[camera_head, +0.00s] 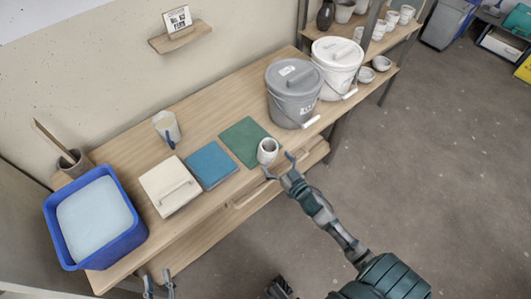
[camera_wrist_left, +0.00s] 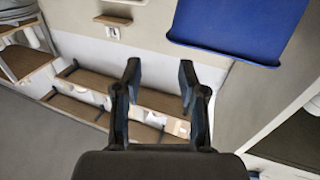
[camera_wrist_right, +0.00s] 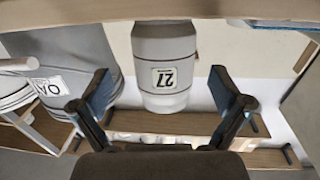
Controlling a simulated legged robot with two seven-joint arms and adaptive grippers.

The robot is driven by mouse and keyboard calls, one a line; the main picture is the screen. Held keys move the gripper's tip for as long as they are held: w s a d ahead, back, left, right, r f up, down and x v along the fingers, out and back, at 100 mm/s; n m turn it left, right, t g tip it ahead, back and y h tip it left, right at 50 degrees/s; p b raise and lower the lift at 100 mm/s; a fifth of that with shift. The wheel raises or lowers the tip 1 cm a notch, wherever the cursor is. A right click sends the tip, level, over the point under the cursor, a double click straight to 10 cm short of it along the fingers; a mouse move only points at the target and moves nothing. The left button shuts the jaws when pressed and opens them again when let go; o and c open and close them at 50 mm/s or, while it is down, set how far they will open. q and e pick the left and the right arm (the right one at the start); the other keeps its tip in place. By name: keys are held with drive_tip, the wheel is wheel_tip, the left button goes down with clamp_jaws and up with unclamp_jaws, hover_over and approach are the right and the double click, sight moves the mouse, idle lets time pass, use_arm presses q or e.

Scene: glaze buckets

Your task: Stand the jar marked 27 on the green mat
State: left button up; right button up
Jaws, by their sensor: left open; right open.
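The pale grey jar marked 27 (camera_head: 267,151) stands upright near the table's front edge, by the front right side of the green mat (camera_head: 239,141). It appears to be on bare wood; I cannot tell if its base touches the mat. The right wrist view shows the jar (camera_wrist_right: 165,55) with its 27 label upside down in the picture. My right gripper (camera_head: 279,166) is open in front of the jar. The jar lies ahead, between the directions of its two fingers, not gripped. My left gripper (camera_head: 160,283) is open and empty, low beyond the table's front edge.
A grey lidded bucket (camera_head: 293,95) and a white one (camera_head: 337,68) stand right of the mat. A blue mat (camera_head: 211,164), a white slab with a handle (camera_head: 163,190), a jug (camera_head: 166,127) and a blue tub (camera_head: 128,239) are to the left.

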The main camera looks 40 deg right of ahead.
sight(272, 160)
drive_tip(key=w, duration=0.2)
drive_tip(key=w+b, duration=0.1)
drive_tip(key=w, duration=0.1)
drive_tip(key=shift+a+f, duration=0.15)
drive_tip(key=shift+a, duration=0.05)
drive_tip(key=shift+w, duration=0.35)
drive_tip(key=shift+d, duration=0.1)
drive_tip(key=c, duration=1.2)
use_arm(q)
drive_tip(key=r+t, duration=0.1)
drive_tip(key=r, duration=0.1)
drive_tip(key=r+t, duration=0.1)
drive_tip(key=shift+s+d+r+t+h, duration=0.1)
drive_tip(key=shift+d+t+h, duration=0.15)
drive_tip(key=shift+t+h, duration=0.05)
use_arm(e)
drive_tip(key=c, duration=0.5)
drive_tip(key=shift+o, duration=0.2)
drive_tip(key=shift+r, duration=0.2)
